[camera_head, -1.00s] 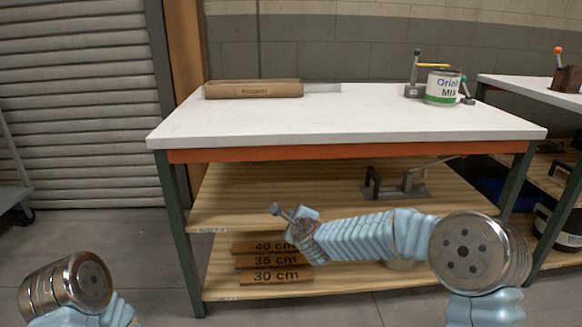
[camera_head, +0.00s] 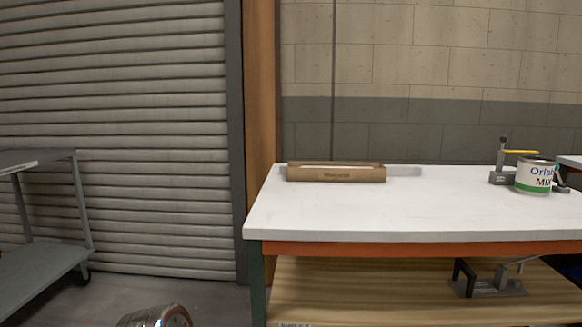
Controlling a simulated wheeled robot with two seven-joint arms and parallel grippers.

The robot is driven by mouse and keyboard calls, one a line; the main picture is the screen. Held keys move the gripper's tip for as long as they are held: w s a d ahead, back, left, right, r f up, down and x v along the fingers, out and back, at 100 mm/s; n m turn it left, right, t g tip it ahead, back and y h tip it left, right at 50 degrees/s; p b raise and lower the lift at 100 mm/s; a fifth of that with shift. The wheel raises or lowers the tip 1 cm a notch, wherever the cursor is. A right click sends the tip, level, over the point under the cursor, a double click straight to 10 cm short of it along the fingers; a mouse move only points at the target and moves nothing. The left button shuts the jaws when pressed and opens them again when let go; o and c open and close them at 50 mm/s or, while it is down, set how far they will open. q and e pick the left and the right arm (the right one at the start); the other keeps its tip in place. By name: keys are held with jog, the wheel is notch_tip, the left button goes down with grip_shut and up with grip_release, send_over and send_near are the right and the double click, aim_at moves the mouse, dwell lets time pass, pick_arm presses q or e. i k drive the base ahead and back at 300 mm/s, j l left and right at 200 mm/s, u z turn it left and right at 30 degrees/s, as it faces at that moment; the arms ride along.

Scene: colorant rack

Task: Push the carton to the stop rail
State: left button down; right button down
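The carton (camera_head: 336,174) is a long, low brown cardboard box lying at the back left of the white tabletop (camera_head: 400,213). A light grey rail (camera_head: 404,171) runs along the back edge behind it and shows past its right end. I cannot tell whether the carton touches the rail. A rounded metal part of my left arm shows at the bottom edge, well below and left of the carton. Neither gripper is in view.
A paint can (camera_head: 535,176) and a grey clamp-like tool (camera_head: 502,168) with a yellow handle stand at the back right of the table. A metal bracket (camera_head: 490,281) sits on the wooden shelf below. A grey cart (camera_head: 45,215) stands at the left. The tabletop's middle is clear.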

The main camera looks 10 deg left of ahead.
aim_at(295, 173)
jog(key=i+j+z, duration=0.2)
jog(key=j+z, duration=0.2)
jog(key=j, duration=0.25)
jog(key=j+z, duration=0.35)
jog(key=j, duration=0.35)
jog(key=j+z, duration=0.4)
jog(key=j, duration=0.35)
jog(key=j+z, duration=0.4)
jog(key=j, duration=0.3)
